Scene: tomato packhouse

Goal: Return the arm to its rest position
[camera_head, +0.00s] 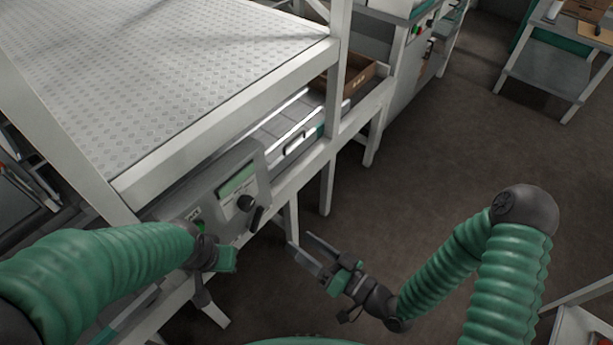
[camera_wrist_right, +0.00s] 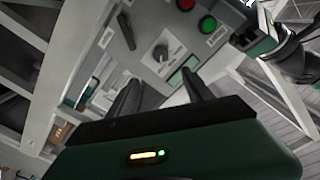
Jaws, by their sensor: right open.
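My right gripper (camera_head: 312,256) is in front of the packing line's frame, over the open floor. Its two fingers are apart with nothing between them. In the right wrist view its fingers (camera_wrist_right: 160,95) point toward a grey control panel, with a gap between them and the panel. My left arm reaches in from the left of the head view, and its wrist is close to the control panel (camera_head: 240,190). The left gripper's fingers are not clear there, so its opening cannot be told.
A patterned metal deck (camera_head: 170,70) spans the upper left. A cardboard box (camera_head: 358,80) sits on the line. Brown floor (camera_head: 450,130) lies clear to the right.

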